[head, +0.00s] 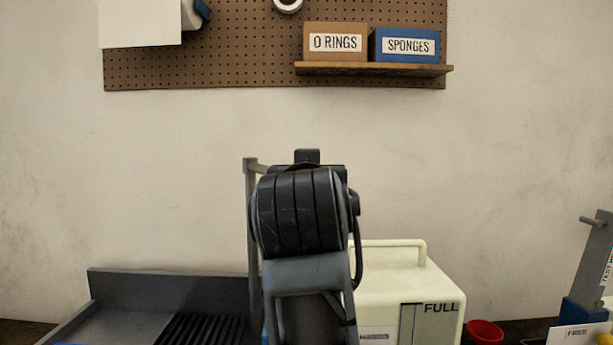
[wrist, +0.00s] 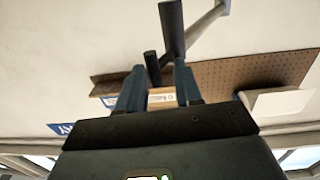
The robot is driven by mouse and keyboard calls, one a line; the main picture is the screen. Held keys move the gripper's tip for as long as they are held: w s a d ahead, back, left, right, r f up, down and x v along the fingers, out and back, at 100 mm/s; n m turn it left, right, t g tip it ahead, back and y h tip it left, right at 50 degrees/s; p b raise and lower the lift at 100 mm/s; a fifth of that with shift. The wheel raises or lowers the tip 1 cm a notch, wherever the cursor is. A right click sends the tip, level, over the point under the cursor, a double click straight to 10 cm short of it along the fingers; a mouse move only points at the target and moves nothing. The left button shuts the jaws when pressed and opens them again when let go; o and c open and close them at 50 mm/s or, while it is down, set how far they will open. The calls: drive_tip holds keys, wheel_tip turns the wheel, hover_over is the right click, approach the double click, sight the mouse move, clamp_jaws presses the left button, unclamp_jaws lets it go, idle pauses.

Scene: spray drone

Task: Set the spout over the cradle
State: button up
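My gripper (wrist: 160,70) shows in the wrist view with its two blue fingers apart. A short dark rod (wrist: 152,66) appears between the fingertips, and I cannot tell whether they touch it. A grey bent pipe (wrist: 205,28), likely the spout, with a thicker dark cylinder (wrist: 171,25) lies just beyond the right finger. In the head view my arm hides the gripper and most of this area. A grey post (head: 251,205) with a short crosspiece rises behind my arm. I cannot make out the cradle for certain.
A cream tank (head: 438,285) marked FULL stands right of my arm, with a red cup (head: 485,331) beside it. A grey tray (head: 115,325) with dark ribs lies left. A grey post on a blue base (head: 583,311) stands far right. A shelf (head: 375,69) holds two boxes.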

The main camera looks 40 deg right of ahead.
drive_tip(key=shift+o, duration=0.7)
drive_tip(key=shift+s+d+r, duration=0.1)
drive_tip(key=shift+d+r, duration=0.15)
drive_tip(key=shift+d, duration=0.5)
drive_tip(key=b+v, duration=0.1)
drive_tip(key=v, duration=0.7)
drive_tip(key=shift+a+f, duration=0.25)
drive_tip(key=shift+a, duration=0.25)
drive_tip(key=shift+a, duration=0.1)
